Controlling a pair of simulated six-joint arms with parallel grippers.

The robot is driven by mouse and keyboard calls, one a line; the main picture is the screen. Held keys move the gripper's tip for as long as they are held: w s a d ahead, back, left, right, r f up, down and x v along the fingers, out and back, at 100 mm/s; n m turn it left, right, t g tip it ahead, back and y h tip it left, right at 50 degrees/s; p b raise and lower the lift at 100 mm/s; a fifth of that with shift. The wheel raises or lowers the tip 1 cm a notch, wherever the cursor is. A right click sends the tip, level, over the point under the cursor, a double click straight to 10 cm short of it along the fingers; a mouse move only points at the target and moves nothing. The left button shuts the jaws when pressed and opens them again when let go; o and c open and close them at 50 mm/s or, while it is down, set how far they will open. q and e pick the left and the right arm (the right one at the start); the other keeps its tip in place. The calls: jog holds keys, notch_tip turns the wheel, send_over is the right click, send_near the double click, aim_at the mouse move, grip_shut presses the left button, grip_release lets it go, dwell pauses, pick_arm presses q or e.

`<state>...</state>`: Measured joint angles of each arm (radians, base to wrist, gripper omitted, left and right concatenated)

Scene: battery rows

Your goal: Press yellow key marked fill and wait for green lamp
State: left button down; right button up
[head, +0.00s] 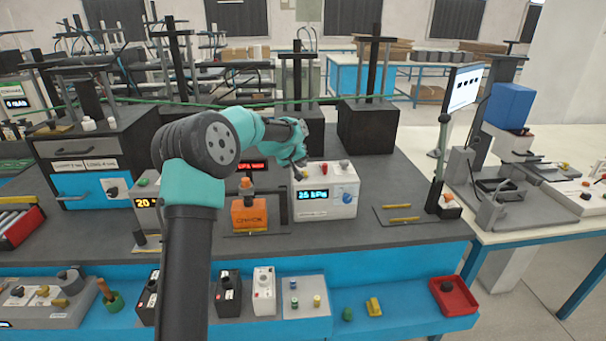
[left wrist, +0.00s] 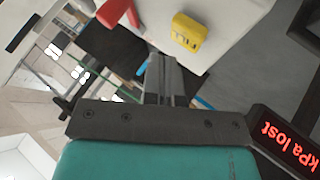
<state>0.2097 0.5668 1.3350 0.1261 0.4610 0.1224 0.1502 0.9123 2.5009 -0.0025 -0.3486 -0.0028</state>
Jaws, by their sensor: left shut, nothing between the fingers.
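The yellow key marked FILL (left wrist: 188,32) shows on the pale top of a box in the left wrist view, with a red key (left wrist: 112,12) to its left. In the head view the white box (head: 325,208) has a lit display reading about 25 kPa (head: 313,194). I see no lit green lamp. My right gripper is out of view.
A red-lit display reading "kPa lost" (left wrist: 290,143) stands beside the gripper. An orange block (head: 249,213) sits left of the white box. Dark blocks with posts (head: 366,128) stand behind. A tray with yellow pieces (head: 402,222) lies to the right.

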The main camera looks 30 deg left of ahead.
pick_arm(q)
jog(key=shift+r, duration=2.4)
